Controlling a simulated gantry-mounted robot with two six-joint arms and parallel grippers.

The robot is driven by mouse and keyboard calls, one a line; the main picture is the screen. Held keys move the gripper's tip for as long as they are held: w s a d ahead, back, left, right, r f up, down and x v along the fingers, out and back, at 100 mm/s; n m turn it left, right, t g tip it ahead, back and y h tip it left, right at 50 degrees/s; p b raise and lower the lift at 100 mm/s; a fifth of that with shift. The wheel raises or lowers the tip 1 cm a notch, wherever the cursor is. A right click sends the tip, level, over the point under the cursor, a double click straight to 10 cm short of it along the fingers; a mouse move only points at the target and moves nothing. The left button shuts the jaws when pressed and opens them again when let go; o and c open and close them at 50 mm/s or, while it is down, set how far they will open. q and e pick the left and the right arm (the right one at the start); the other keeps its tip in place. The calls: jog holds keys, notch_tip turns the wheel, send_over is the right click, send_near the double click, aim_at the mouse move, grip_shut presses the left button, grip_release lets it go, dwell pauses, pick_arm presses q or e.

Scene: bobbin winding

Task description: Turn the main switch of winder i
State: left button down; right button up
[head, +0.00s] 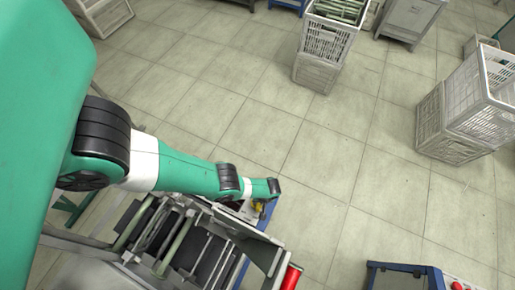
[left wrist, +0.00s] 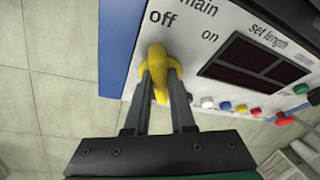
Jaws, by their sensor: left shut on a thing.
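The winder (head: 200,240) stands at the lower left in the head view, with its control panel mostly hidden by my left arm. In the left wrist view the white panel (left wrist: 195,60) shows the labels "main", "off" and "on". The yellow main switch (left wrist: 158,70) sits below "off". My left gripper (left wrist: 160,82) is shut on the switch, one dark finger on each side of it. In the head view my left gripper (head: 258,207) is small at the panel, and a bit of yellow shows there. My right gripper is in neither view.
Coloured buttons (left wrist: 240,108) and a dark display (left wrist: 255,65) lie right of the switch. A red cylinder (head: 291,277) is at the winder's corner. White crates (head: 320,55) and more crates (head: 450,125) stand across the floor. The tiled floor (head: 330,150) between is clear.

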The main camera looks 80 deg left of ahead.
pick_arm(q)
jog(key=shift+n, duration=0.5)
jog(key=c, duration=0.8)
grip_release()
jog(key=shift+o, duration=0.2)
notch_tip(320, 180, up, 11)
jog(key=w+p, duration=0.2)
jog(key=p, duration=0.7)
jog(key=shift+w+d+r+p, duration=0.2)
jog(key=shift+w+p, duration=0.1)
jog(key=shift+p, duration=0.1)
